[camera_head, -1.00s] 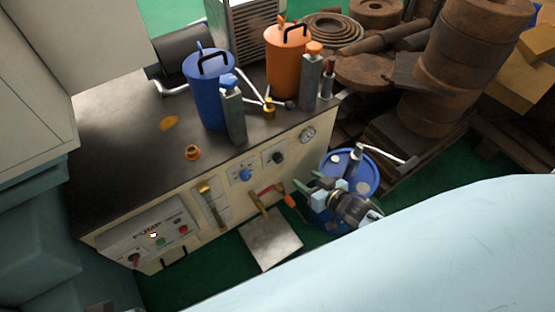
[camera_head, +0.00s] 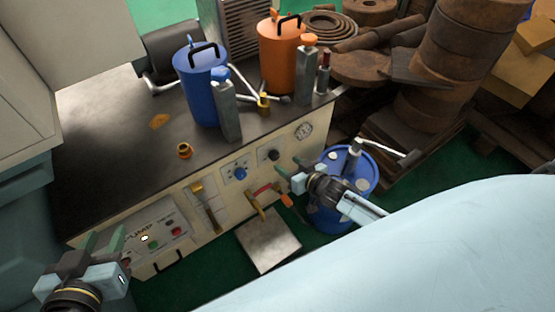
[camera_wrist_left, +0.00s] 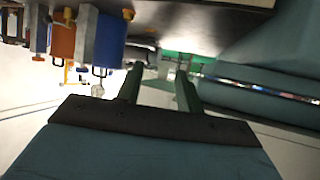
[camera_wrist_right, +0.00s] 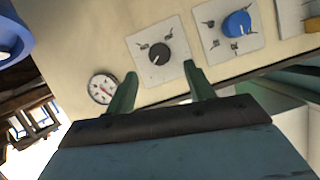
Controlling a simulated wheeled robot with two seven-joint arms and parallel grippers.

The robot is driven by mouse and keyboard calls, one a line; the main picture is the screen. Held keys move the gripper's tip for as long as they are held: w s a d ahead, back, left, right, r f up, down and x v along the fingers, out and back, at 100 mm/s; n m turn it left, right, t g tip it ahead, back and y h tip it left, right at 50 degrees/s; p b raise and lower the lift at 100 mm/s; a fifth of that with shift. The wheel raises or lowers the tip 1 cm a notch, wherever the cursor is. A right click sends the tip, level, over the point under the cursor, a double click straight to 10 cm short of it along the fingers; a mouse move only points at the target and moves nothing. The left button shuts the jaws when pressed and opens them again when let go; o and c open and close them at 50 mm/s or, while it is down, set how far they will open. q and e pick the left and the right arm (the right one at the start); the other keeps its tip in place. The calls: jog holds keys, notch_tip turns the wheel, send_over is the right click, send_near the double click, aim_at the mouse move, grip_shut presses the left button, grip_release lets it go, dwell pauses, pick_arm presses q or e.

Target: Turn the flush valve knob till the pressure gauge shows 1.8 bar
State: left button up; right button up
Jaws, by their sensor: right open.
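A black knob (camera_head: 274,155) on a white plate and a blue knob (camera_head: 240,174) on another sit on the bench's cream front panel. Their labels are too small to read, so I cannot tell which is the flush valve. The round pressure gauge (camera_head: 304,130) is right of them; its reading is illegible. The right wrist view shows the black knob (camera_wrist_right: 160,54), blue knob (camera_wrist_right: 236,24) and gauge (camera_wrist_right: 102,89). My right gripper (camera_head: 290,167) is open and empty, its fingertips either side of the black knob's line, short of it. My left gripper (camera_head: 106,241) is open beside the pump panel.
The pump panel (camera_head: 153,232) has several buttons. A lever with a red handle (camera_head: 262,190) hangs below the knobs, above a metal plate (camera_head: 268,246). A blue drum (camera_head: 328,214) stands beside my right gripper. Canisters stand on the bench top (camera_head: 110,145).

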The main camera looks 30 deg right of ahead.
aim_at(276, 157)
jog(key=b+x, duration=0.1)
jog(key=x, duration=0.2)
jog(key=shift+w+f+b, duration=0.15)
jog(key=shift+b, duration=0.2)
jog(key=b+x, duration=0.1)
jog(key=x, duration=0.1)
jog(key=shift+w+f+b, duration=0.15)
jog(key=shift+w+b, duration=0.15)
pick_arm(q)
jog(key=d+r+t+h, duration=0.3)
jog(key=r+t, duration=0.7)
jog(key=r, duration=0.4)
jog(key=shift+w+r+h, duration=0.2)
jog(key=shift+w+h, duration=0.1)
jog(key=shift+h, duration=0.2)
pick_arm(e)
jog(key=shift+w+a, duration=0.1)
jog(key=shift+w, duration=0.15)
jog(key=c, duration=1)
jog(key=shift+o, duration=0.2)
